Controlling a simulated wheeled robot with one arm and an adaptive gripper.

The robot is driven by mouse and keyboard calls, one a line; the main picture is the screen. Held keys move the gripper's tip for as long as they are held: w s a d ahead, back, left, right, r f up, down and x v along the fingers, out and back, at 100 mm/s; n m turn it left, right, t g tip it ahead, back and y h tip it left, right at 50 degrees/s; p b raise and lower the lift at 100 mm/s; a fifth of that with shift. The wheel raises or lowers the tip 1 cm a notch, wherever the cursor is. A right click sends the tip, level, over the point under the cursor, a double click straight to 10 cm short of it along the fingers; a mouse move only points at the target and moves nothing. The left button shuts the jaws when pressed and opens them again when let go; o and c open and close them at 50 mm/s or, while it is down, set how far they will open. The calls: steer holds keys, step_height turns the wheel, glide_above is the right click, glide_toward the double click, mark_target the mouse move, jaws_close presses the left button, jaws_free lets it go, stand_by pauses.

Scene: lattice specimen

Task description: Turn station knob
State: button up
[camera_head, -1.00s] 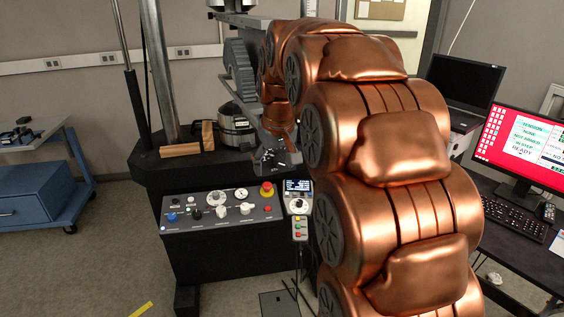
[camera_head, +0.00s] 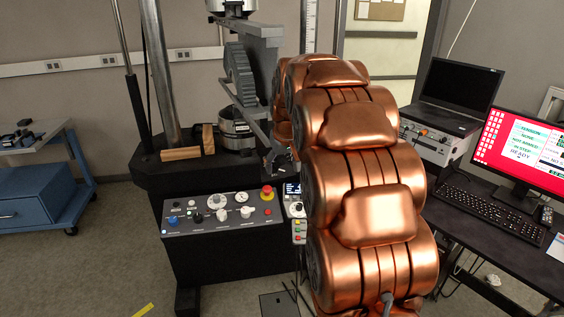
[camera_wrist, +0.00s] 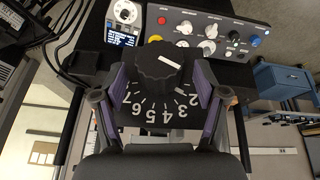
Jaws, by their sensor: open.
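In the wrist view, a black ribbed knob (camera_wrist: 158,66) with a white pointer line stands over a dark dial plate (camera_wrist: 150,108) with white numbers. My gripper (camera_wrist: 160,76) is open, with one purple-padded finger on each side of the knob. The knob is between the fingers; gaps show at its sides, and I see no clear contact. The pointer line slants toward the right of the picture. In the head view, my copper arm covers most of this area, and only a dark part (camera_head: 278,160) shows beside it, too small to tell apart.
A control panel (camera_head: 222,212) with several small knobs and a red emergency button (camera_head: 267,193) is below the machine. A small display unit (camera_wrist: 124,22) hangs beside it. A desk with a monitor (camera_head: 520,150) and keyboard (camera_head: 490,208) stands right. A blue cabinet (camera_head: 35,205) is left.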

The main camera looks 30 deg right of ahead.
steer(key=shift+w+f, duration=0.1)
steer(key=shift+f, duration=0.25)
steer(key=shift+c, duration=0.2)
steer(key=c, duration=1.1)
steer(key=shift+d+f+m+t+y+b, duration=0.1)
steer(key=shift+m+t+y+b, duration=0.1)
steer(key=shift+y+b, duration=0.6)
steer(key=shift+d+f+m+t+y+b, duration=0.1)
steer(key=shift+t+y+b, duration=0.1)
steer(key=shift+y+b, duration=0.6)
steer(key=shift+r+y+b, duration=0.15)
steer(key=shift+y+b, duration=0.45)
steer(key=shift+y, duration=0.1)
steer(key=o, duration=1.1)
steer(key=shift+d, duration=0.1)
steer(key=shift+o, duration=0.2)
